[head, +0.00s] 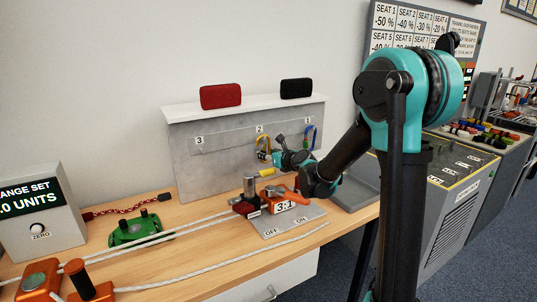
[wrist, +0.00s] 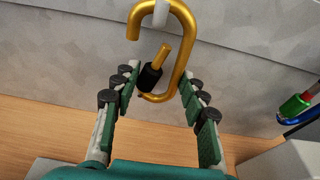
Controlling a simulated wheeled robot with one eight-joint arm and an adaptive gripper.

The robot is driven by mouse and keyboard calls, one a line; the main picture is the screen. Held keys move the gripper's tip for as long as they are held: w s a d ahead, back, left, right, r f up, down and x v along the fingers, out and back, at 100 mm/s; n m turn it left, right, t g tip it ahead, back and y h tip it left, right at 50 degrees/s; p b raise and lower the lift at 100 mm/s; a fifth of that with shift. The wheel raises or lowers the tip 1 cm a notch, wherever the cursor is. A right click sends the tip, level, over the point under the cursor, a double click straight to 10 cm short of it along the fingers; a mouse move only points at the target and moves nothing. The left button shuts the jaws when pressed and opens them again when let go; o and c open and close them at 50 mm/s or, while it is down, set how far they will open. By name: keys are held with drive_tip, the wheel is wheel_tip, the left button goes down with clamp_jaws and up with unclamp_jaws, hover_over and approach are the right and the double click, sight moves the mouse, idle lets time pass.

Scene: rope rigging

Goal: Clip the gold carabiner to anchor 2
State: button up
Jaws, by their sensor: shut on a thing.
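The gold carabiner (wrist: 187,50) stands between my gripper's fingers (wrist: 163,88) in the wrist view. Its gate, with a black sleeve (wrist: 150,77), slants inward. A pale post (wrist: 161,13) shows inside its upper bend; whether it bears on the post I cannot tell. In the head view the gold carabiner (head: 262,142) is at the grey panel just below the label 2 (head: 259,129), the place of anchor 2. My gripper (head: 272,156) is shut on the carabiner there, and its fingertips are small and partly hidden.
A blue carabiner (head: 313,134) hangs under label 1, right of my gripper. Label 3 (head: 199,141) is at left. An orange 3:1 device (head: 286,203) and ropes lie on the table in front. Red (head: 221,96) and black (head: 296,88) boxes stand on the panel's ledge.

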drive_tip(key=o, duration=1.7)
drive_tip(key=shift+o, duration=0.2)
drive_tip(key=v, duration=0.7)
